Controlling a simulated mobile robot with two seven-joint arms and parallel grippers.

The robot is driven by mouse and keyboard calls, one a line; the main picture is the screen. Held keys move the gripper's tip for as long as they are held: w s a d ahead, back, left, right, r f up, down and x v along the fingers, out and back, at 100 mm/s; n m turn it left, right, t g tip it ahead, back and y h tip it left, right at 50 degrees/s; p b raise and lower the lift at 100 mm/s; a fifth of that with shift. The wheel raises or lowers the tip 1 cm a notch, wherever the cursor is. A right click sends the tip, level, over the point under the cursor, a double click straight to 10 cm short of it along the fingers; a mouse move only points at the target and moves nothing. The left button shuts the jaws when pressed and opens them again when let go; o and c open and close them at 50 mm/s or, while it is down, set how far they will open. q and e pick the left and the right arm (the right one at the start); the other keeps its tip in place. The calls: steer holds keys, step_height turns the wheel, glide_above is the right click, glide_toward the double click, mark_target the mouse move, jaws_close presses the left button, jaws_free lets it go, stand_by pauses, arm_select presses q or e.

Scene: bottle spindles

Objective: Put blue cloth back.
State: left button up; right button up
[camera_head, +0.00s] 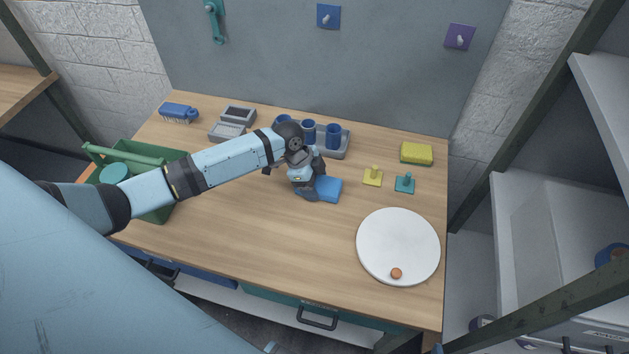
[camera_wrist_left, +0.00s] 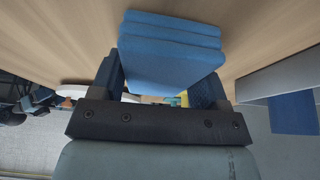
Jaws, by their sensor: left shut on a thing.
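The blue cloth (camera_head: 330,189) is a folded, layered square pad near the middle of the wooden table, partly covered by my left gripper in the head view. My left gripper (camera_head: 313,188) points down over the table and is shut on the cloth. In the left wrist view the folded cloth (camera_wrist_left: 170,48) sits between the two dark fingers (camera_wrist_left: 160,88). Whether the cloth touches the table I cannot tell. A blue plate with a peg (camera_head: 328,15) is on the grey back wall. My right gripper is not in view.
A grey tray with blue cups (camera_head: 333,137) stands just behind the gripper. Yellow (camera_head: 372,177) and teal (camera_head: 405,184) knobbed squares, a yellow sponge (camera_head: 416,153) and a white round plate (camera_head: 391,240) lie right. A green crate (camera_head: 158,150) stands left. The front middle of the table is clear.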

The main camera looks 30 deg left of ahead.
arm_select(q)
steer(key=shift+f, duration=0.15)
steer(key=o, duration=0.8)
steer(key=shift+r, duration=0.25)
steer(key=b+v, duration=0.1)
steer(key=v, duration=1)
steer(key=shift+s+a+r, duration=0.1)
steer(key=shift+a+r, duration=0.2)
steer(key=shift+r, duration=0.05)
steer(key=shift+s+f, duration=0.1)
